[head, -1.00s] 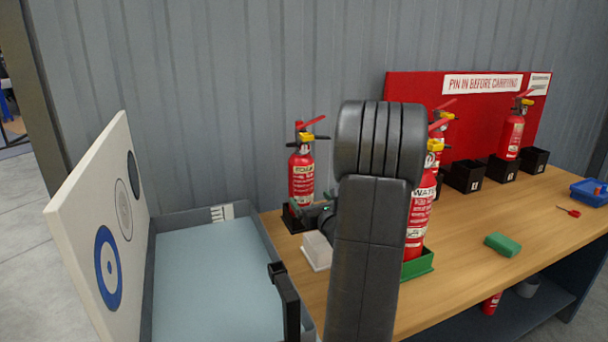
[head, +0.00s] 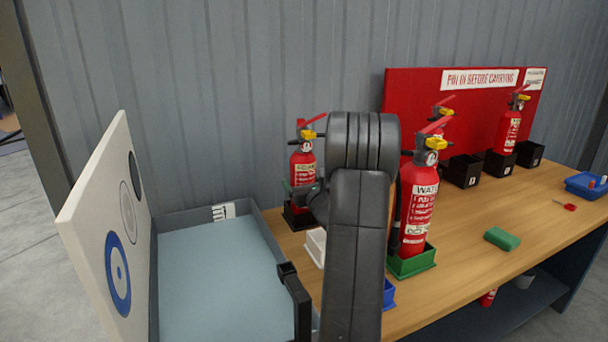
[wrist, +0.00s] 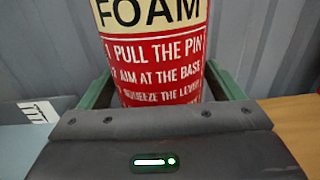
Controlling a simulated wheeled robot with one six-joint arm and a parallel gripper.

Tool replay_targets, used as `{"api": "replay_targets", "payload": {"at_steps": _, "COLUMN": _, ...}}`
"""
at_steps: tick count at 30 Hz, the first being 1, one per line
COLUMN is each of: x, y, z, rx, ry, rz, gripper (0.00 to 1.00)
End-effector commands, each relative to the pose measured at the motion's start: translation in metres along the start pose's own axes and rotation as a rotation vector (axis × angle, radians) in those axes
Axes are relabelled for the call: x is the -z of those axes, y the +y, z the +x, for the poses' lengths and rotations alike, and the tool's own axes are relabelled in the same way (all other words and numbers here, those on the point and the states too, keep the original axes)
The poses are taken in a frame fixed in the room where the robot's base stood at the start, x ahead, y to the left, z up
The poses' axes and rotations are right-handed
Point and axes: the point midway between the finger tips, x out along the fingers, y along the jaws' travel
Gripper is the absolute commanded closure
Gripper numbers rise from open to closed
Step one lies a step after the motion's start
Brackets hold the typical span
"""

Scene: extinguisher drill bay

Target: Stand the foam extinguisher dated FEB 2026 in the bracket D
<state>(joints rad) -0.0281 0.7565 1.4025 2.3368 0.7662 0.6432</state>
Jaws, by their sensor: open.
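A red extinguisher with a yellow pin piece and red lever (head: 303,160) stands upright in a black bracket (head: 297,217) at the table's back left. In the wrist view its label reads FOAM (wrist: 152,50); no date is readable. My gripper (wrist: 165,90) is open, with a green-padded finger on each side of the foam extinguisher. Whether the pads touch it, I cannot tell. Black brackets (head: 464,171) stand along the red panel on the right. Their letters are too small to read surely, so I cannot tell which is D.
A WATER extinguisher (head: 417,205) stands in a green tray (head: 412,263) right of my arm. Another is behind it, and one (head: 508,130) is in a bracket. A green block (head: 502,239), blue bin (head: 587,186) and red pin (head: 566,206) lie right. A grey tray (head: 262,235) is left.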

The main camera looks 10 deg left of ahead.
Motion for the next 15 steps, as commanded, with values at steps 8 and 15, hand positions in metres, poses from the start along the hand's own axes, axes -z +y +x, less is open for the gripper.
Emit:
{"api": "replay_targets", "payload": {"at_steps": 8, "x": -0.0001, "y": 0.0001, "z": -0.0002, "rx": 0.000, "ry": 0.000, "rz": 0.000, "gripper": 0.38}}
{"api": "replay_targets", "payload": {"at_steps": 15, "x": -0.0060, "y": -0.0002, "z": 0.0006, "rx": -0.001, "ry": -0.011, "rz": -0.002, "gripper": 0.73}}
